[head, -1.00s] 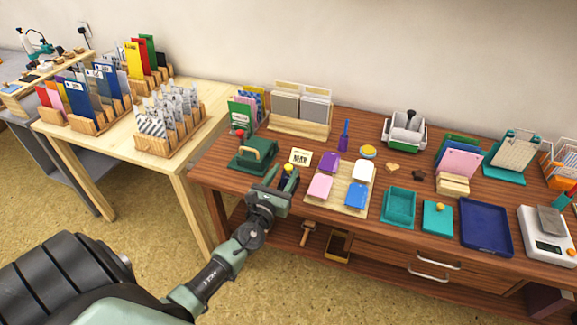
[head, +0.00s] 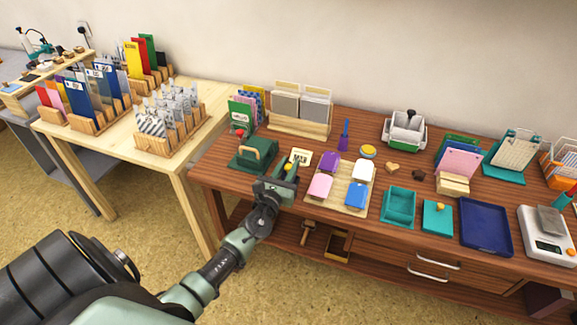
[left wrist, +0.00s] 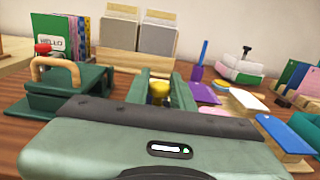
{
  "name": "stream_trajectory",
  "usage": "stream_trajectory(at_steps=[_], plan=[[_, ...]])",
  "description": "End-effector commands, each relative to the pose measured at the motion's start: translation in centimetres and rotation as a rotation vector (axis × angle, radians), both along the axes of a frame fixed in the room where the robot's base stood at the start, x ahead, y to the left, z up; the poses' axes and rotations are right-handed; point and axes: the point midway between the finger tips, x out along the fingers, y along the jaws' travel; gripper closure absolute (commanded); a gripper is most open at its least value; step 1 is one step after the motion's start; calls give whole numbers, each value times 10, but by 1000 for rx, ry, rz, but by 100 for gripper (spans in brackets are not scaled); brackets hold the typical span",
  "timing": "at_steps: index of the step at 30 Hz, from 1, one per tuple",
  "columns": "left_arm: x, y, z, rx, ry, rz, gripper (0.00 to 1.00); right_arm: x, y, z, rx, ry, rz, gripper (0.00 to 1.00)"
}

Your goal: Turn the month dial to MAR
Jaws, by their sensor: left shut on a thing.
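A small yellow-topped knob (head: 289,167), which looks like the month dial, stands near the front left of the brown table. My left gripper (head: 286,178) is shut on it, and its fingers stand on both sides of the knob. In the left wrist view the yellow top (left wrist: 158,90) shows between the two green fingers (left wrist: 159,93). A small cream card (head: 301,156) with dark lettering stands just behind the knob. The lettering is too small to read for sure. The lower part of the knob is hidden by my gripper. My right gripper is not in view.
A green box with a wooden handle (head: 254,152) stands close on the left. A wooden board (head: 342,194) with purple, white, pink and blue blocks lies close on the right. A card holder (head: 301,127) stands behind. Teal trays (head: 398,207) are farther right.

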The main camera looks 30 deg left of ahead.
Motion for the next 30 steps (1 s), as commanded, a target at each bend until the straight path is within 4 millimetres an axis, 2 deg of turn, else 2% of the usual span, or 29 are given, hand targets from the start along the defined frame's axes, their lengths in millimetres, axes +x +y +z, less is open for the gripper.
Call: stream_trajectory(at_steps=[8,15,20,30], plan=[[0,-2,2,-7,3,114,100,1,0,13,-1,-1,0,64],[1,-3,0,-8,2,316,100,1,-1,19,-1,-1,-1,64],[1,-3,-3,-6,1,468,100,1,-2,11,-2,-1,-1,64],[2,-2,-5,-4,-1,776,100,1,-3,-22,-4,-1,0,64]])
